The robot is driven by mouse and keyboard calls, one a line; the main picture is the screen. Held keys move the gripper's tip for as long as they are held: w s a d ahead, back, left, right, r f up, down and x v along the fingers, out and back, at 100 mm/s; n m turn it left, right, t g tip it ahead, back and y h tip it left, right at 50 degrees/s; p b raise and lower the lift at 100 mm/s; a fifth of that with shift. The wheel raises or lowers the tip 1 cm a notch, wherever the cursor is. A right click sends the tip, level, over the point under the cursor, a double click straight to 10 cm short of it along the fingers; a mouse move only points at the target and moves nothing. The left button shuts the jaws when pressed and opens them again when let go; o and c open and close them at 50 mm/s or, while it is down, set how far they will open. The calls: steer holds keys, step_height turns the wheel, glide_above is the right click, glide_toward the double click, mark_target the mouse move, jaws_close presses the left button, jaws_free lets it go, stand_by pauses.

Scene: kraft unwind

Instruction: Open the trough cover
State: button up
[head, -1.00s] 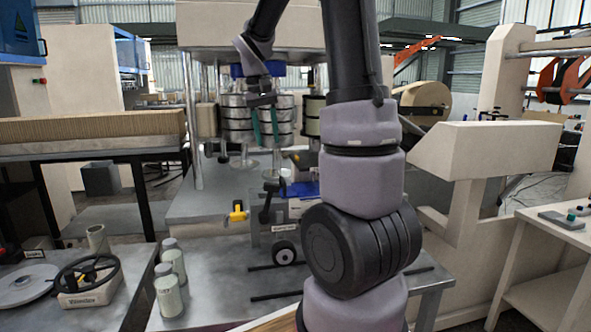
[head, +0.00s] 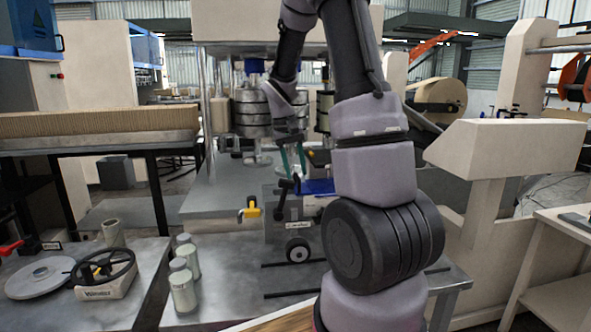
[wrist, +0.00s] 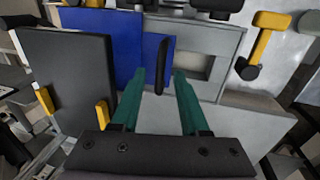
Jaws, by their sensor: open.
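The trough cover looks to be the blue panel (wrist: 122,52) with a black bar handle (wrist: 161,58) in the wrist view, beside a grey frame with a recess (wrist: 205,68). Its blue surface (head: 319,187) shows in the head view, partly hidden behind my arm. My gripper (head: 292,160) points down just above and left of it, with green fingers. In the wrist view my gripper (wrist: 160,76) is open, and the handle appears between its fingertips. I cannot tell whether the fingers touch it or how far off it is. The cover appears shut.
A dark grey plate (wrist: 70,80) with yellow pieces stands beside the blue panel. A yellow-handled lever (head: 250,209) and a black lever (head: 281,197) stick out nearby. Metal rollers (head: 252,112) stand behind my gripper. Several canisters (head: 183,290) stand on the bench, front left.

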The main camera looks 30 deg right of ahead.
jaws_close()
stand_by(1.5)
